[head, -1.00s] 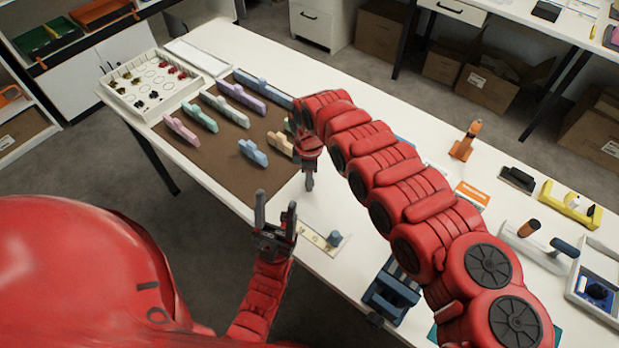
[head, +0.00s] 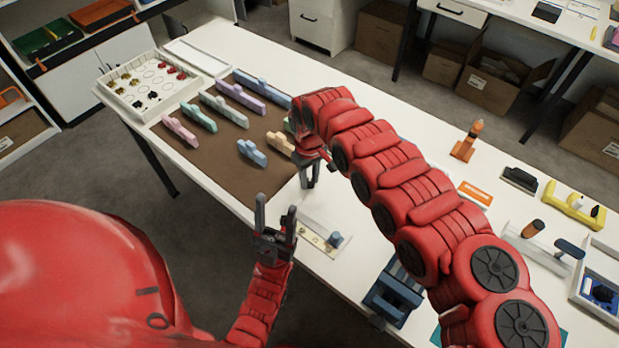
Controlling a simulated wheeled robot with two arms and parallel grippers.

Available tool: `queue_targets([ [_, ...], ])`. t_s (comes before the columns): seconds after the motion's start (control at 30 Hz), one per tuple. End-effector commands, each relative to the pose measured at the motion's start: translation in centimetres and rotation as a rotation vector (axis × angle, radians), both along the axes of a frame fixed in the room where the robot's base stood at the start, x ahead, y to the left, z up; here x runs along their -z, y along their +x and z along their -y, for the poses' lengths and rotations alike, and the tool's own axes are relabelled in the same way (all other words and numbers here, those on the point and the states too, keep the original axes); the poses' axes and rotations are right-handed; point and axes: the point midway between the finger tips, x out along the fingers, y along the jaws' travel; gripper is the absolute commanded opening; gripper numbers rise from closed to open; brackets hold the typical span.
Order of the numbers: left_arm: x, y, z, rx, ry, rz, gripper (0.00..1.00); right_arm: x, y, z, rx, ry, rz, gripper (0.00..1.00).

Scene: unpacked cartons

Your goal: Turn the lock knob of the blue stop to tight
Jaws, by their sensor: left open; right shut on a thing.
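My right gripper (head: 310,186) points down above the white tabletop, up and left of the blue piece in the picture. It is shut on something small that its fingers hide. My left gripper (head: 274,208) is open and empty, fingers up, in front of the table's near edge, left of the strip.
A brown mat (head: 215,155) holds several pastel blocks. A white tray (head: 150,102) stands at the far left. A dark blue clamp-like device (head: 393,292) is at the near edge. Orange, black and yellow tools stand to the right. My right arm covers the table's middle.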

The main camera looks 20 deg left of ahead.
Motion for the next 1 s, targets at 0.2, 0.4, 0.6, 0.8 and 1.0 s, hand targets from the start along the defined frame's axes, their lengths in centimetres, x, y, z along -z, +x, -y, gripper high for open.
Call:
queue_targets([
  [0.2,-0.07,0.0,0.0,0.0,0.0,0.0,0.56,-0.17,0.13,-0.04,0.194,0.002,0.003,0.0],
  [0.4,-0.17,0.01,0.0,0.0,0.0,0.0,0.56,-0.2,0.15,-0.07,0.346,0.003,0.004,0.0],
  [0.6,-0.24,0.0,0.0,0.0,0.0,0.0,0.56,-0.2,0.16,-0.09,0.451,0.004,0.005,0.0],
  [0.8,-0.26,0.0,0.0,0.0,0.0,0.0,0.56,-0.17,0.17,-0.09,0.51,0.004,0.005,0.0],
  [1.0,-0.27,0.01,0.0,0.0,0.0,0.0,0.56,-0.16,0.19,-0.08,0.531,0.004,0.005,0.0],
])
